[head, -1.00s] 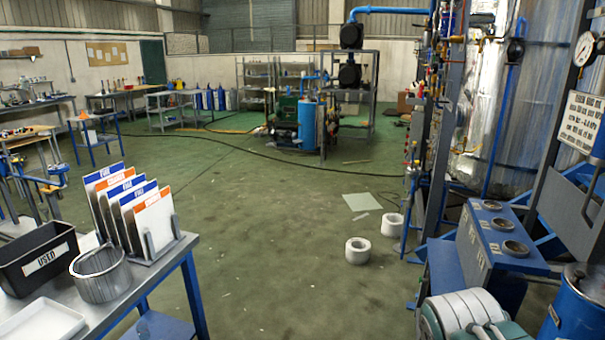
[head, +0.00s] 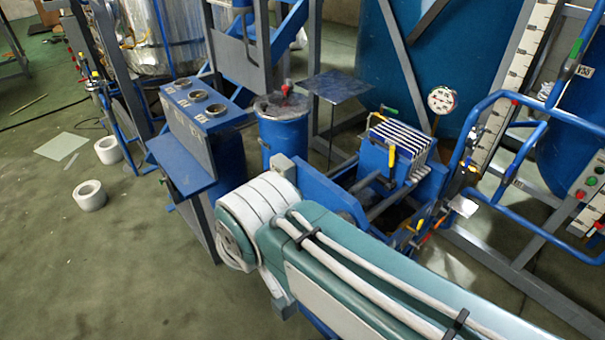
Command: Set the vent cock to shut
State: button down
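I cannot pick out the vent cock for certain. My gripper is not in view.
A blue stand with three round ports (head: 200,100) is left of the drum. A pressure gauge (head: 441,99) stands behind the finned box. Blue pipe rails (head: 510,200) and a button panel (head: 590,190) are at right. Two white rings (head: 89,195) lie on open floor at left.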

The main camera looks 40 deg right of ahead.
aim_at(391, 110)
jog(key=z, duration=1)
jog(key=i, duration=0.05)
